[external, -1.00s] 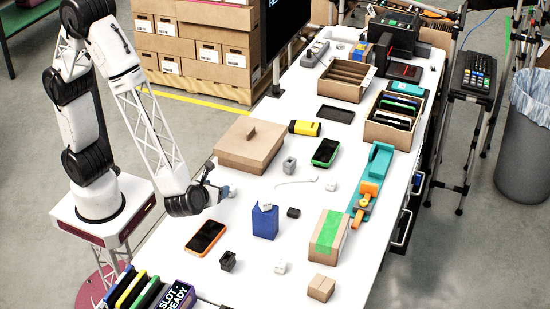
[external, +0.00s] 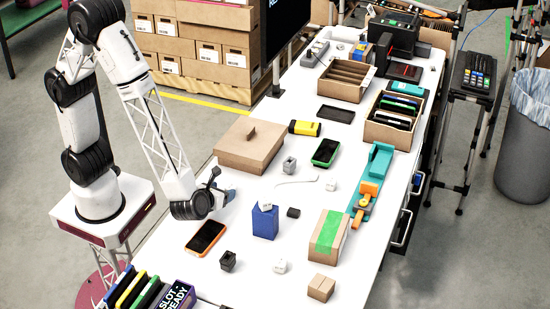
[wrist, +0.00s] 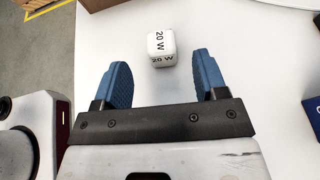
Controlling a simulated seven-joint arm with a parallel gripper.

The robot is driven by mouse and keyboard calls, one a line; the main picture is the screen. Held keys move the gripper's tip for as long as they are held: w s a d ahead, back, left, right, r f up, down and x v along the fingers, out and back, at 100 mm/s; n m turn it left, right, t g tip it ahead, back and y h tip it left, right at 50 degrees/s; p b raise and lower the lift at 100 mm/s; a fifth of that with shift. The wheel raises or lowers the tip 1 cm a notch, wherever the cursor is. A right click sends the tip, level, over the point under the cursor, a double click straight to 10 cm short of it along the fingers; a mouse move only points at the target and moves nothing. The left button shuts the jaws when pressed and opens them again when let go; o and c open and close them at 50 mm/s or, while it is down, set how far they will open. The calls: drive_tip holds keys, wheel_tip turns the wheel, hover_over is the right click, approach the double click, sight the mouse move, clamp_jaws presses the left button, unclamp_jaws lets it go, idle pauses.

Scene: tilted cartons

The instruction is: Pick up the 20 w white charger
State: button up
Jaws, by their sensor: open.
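A small white cube charger (wrist: 158,45) marked "20 W" sits on the white table in the wrist view. It lies just ahead of my gripper (wrist: 160,72), roughly centred between the blue fingertips. The fingers are spread apart with nothing held between them. In the external view my gripper (external: 222,191) is low over the table's left side, and the 20 W charger cannot be made out there, seemingly hidden by the gripper.
A cardboard box (external: 248,148) lies behind my gripper. A blue box (external: 265,224) with a white block on top stands to the right. An orange phone (external: 205,238) lies in front. Other white chargers (external: 280,266) (external: 331,184) are on the table.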

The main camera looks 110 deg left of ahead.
sight(229, 188)
drive_tip(key=shift+a+f, duration=0.1)
drive_tip(key=shift+a, duration=0.15)
drive_tip(key=shift+x, duration=2.5)
drive_tip(key=shift+w, duration=0.1)
drive_tip(key=shift+c, duration=0.3)
drive_tip(key=c, duration=1)
